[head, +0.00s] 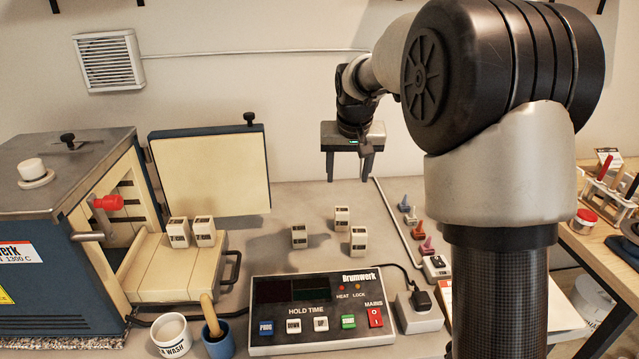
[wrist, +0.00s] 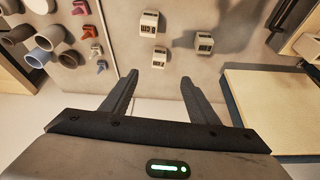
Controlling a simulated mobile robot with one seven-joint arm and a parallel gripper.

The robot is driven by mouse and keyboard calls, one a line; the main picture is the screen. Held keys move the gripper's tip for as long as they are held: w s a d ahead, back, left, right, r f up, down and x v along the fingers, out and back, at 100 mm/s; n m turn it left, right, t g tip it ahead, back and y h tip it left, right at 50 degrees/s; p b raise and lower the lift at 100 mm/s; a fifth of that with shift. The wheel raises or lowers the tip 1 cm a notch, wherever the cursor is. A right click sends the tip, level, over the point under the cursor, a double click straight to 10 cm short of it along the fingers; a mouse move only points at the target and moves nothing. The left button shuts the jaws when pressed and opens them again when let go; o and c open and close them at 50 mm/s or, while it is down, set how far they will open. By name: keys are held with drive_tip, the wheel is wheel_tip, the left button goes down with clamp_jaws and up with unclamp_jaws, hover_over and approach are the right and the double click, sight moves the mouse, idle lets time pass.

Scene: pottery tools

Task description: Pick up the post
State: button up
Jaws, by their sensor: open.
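Several small cream blocks with dark printed labels look like posts. In the head view, three stand on the grey worktop: a left post (head: 299,236), a back post (head: 342,218) and a front post (head: 358,241). Two more posts (head: 178,232) (head: 204,231) stand side by side on the cream kiln slab. My gripper (head: 348,177) is open and empty, above the back of the worktop and behind the three posts. In the wrist view, the three posts (wrist: 149,24) (wrist: 204,42) (wrist: 159,57) lie beyond my open fingers (wrist: 160,78), apart from them.
The blue kiln (head: 60,200) stands at left with its cream-faced door panel (head: 210,170) behind the slab. A controller box (head: 318,310) is in front of the posts. Coloured cones (head: 421,230) line the right. Worktop around the three posts is mostly clear.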

approach(342, 211)
drive_tip(key=x, duration=0.3)
drive_tip(key=b+x, duration=0.1)
drive_tip(key=x, duration=0.1)
drive_tip(key=shift+a+f, duration=0.25)
drive_tip(key=shift+f, duration=0.15)
drive_tip(key=shift+d+x, duration=0.15)
drive_tip(key=shift+x, duration=1.4)
drive_tip(key=shift+d+x, duration=0.15)
drive_tip(key=shift+x, duration=1.4)
drive_tip(key=shift+r, duration=0.1)
drive_tip(key=c, duration=1.2)
